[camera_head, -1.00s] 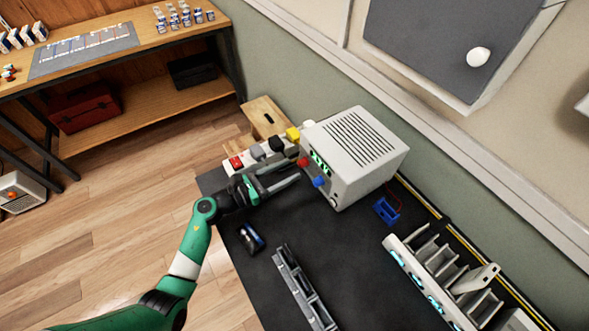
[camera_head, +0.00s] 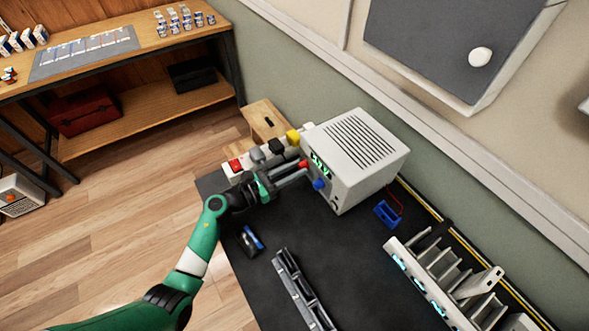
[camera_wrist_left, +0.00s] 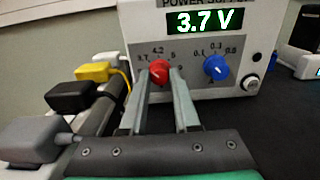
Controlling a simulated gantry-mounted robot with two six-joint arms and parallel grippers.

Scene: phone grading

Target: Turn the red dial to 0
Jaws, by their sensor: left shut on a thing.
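The power supply (camera_head: 362,150) is a white box with a vented top on the dark bench. Its red dial (camera_wrist_left: 160,70) sits on the front panel, with marks 3.7, 4.2 and 5 visible around it. Any 0 mark is hidden or not readable. The green display (camera_wrist_left: 205,21) reads 3.7 V. My left gripper (camera_wrist_left: 160,78) is shut on the red dial, one finger on each side. In the head view my left gripper (camera_head: 300,171) reaches the front panel from the left. My right gripper is not in view.
A blue dial (camera_wrist_left: 215,67) sits just right of the red one. A power strip (camera_head: 232,172) with yellow, black and grey plugs lies close to the left. A black-and-blue object (camera_head: 250,240), a grey rack (camera_head: 300,290) and a blue holder (camera_head: 387,214) lie on the bench.

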